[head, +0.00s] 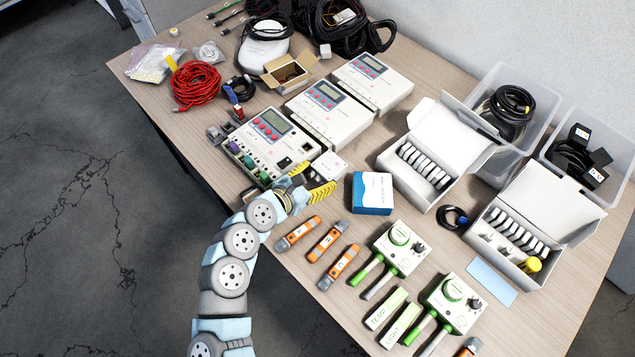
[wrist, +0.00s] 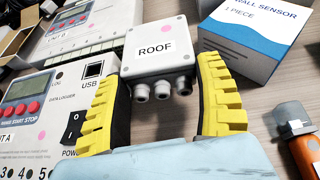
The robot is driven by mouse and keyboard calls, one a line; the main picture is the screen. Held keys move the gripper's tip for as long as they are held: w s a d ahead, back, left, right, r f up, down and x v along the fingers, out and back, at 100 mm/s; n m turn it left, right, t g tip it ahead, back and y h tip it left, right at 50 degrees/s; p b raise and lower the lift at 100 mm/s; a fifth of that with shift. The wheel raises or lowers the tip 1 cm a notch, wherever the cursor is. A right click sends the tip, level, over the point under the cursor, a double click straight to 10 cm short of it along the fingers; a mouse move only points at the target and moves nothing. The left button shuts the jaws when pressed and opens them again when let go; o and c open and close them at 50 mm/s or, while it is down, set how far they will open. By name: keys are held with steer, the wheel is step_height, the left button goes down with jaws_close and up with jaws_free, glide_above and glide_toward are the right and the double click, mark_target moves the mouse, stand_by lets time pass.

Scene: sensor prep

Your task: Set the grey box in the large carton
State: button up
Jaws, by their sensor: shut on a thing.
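The grey box (head: 328,165) is small and pale, with a ROOF label and several cable glands on its near side; the wrist view shows it upright between the fingers (wrist: 158,62). My gripper (head: 311,180) has yellow ribbed fingers, shut on the grey box from both sides (wrist: 170,85). Whether the box is clear of the table I cannot tell. Two open white cartons stand to the right: one (head: 402,182) in the middle, one (head: 493,252) farther right that looks larger. Both hold rows of white pieces; the right one also holds a yellow item.
Data loggers (head: 262,150) stand close left of my gripper. A blue and white wall sensor box (head: 372,195) stands between my gripper and the cartons. Orange pen-like tools (head: 325,242) and green-knobbed units (head: 398,250) lie in front. Clear bins (head: 515,75) stand behind the cartons.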

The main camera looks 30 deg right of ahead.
mark_target(314, 184)
steer(key=shift+w+d+f, duration=0.15)
steer(key=shift+f, duration=0.15)
steer(key=shift+f+b, duration=0.6)
steer(key=shift+f, duration=0.95)
steer(key=shift+f, duration=0.1)
steer(key=o, duration=0.9)
steer(key=shift+o, duration=0.2)
steer(key=shift+a+r, duration=0.4)
steer(key=shift+a, duration=0.15)
steer(key=p+v, duration=0.2)
steer(key=v, duration=0.9)
